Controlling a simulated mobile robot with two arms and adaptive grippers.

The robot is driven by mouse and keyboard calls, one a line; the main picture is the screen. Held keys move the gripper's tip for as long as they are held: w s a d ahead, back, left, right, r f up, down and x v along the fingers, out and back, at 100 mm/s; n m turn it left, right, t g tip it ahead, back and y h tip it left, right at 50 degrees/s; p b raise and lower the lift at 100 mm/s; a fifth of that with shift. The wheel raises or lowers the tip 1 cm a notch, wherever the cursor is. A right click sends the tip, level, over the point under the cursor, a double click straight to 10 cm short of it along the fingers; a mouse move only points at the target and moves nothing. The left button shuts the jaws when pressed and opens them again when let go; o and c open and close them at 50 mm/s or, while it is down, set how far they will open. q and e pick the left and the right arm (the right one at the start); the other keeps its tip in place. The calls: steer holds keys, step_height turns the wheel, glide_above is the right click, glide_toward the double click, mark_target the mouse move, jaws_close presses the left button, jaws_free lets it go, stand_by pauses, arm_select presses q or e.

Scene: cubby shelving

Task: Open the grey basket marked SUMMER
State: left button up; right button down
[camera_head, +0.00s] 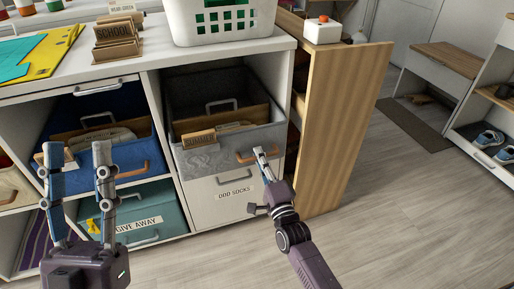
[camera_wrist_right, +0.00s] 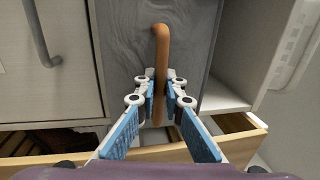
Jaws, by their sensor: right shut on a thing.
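The grey basket (camera_head: 217,158) sits in the middle cubby under the white counter, a tan SUMMER tag (camera_head: 199,138) on its front rim. Its interior shows over the front; how far it stands out is hard to tell. Its copper-brown handle (camera_head: 245,158) is at the right of the front; it also shows in the right wrist view (camera_wrist_right: 160,48). My right gripper (camera_head: 262,153) is shut on this handle, with a finger on each side of it in the right wrist view (camera_wrist_right: 159,96). My left gripper (camera_head: 77,155) is open and empty in front of the blue basket.
The blue basket (camera_head: 137,158) is to the left, above the teal GIVE AWAY bin (camera_head: 160,215). The white ODD SOCKS drawer (camera_head: 220,203) is below the grey basket. A wooden panel (camera_head: 338,130) stands close on the right.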

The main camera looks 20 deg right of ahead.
arm_select(q)
steer(key=w+f+g+y+p, duration=0.25)
steer(key=w+f+g, duration=0.35)
steer(key=f, duration=0.4)
step_height(320, 180, down, 13)
steer(key=a+g+y+p, duration=0.1)
steer(key=g+y+p, duration=0.1)
steer(key=g, duration=0.5)
steer(key=s+a+f+g+y+p, duration=0.1)
steer(key=s+a+f+g+p, duration=0.1)
steer(key=s+f+g, duration=0.3)
steer(key=s+a+f+n+g+y+p, duration=0.1)
steer(key=s+a+f+g+y+p, duration=0.1)
steer(key=s+f, duration=0.5)
steer(key=shift+s+a+g+p, duration=0.5)
steer(key=shift+s+a+g, duration=1.05)
steer(key=shift+s, duration=1.65)
arm_select(e)
steer(key=s+d, duration=0.1)
steer(key=s, duration=2.8)
steer(key=shift+s, duration=0.2)
arm_select(q)
steer(key=shift+d+f+g, duration=0.15)
steer(key=shift+d+g, duration=0.1)
arm_select(e)
steer(key=shift+f, duration=0.1)
steer(key=c, duration=2)
jaws_free()
